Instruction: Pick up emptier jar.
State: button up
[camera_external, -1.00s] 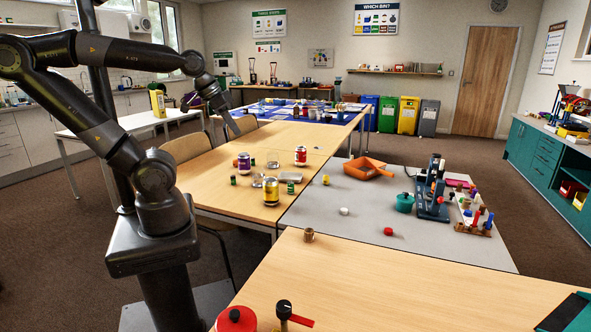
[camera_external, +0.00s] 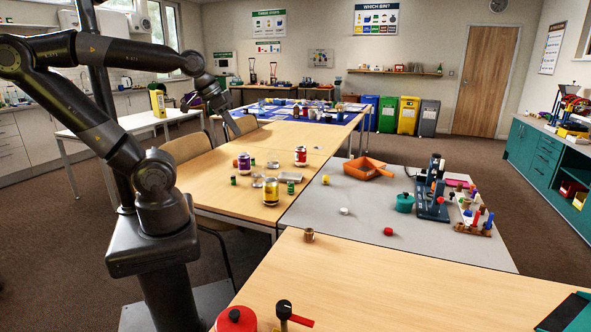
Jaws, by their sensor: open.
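A jar with a yellow label (camera_external: 271,191) stands upright near the front edge of the wooden table (camera_external: 215,187). A purple-and-yellow jar (camera_external: 244,163) stands behind it to the left, and a red-and-white jar (camera_external: 300,156) stands to the right. I cannot tell how full any of them is. My gripper (camera_external: 235,128) hangs in the air at the upper left of these jars, pointing down and apart from them. Its jaws are open, and I see nothing between them; the fingers are small and dark here.
Small round dishes (camera_external: 257,181), a grey tray (camera_external: 289,177) and small green pieces (camera_external: 291,188) lie among the jars. The grey table to the right holds an orange scoop-like tray (camera_external: 366,170) and a teal pot (camera_external: 404,202). Chairs (camera_external: 187,148) stand at the left.

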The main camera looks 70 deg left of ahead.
jog(key=shift+o, duration=0.3)
jog(key=o, duration=0.8)
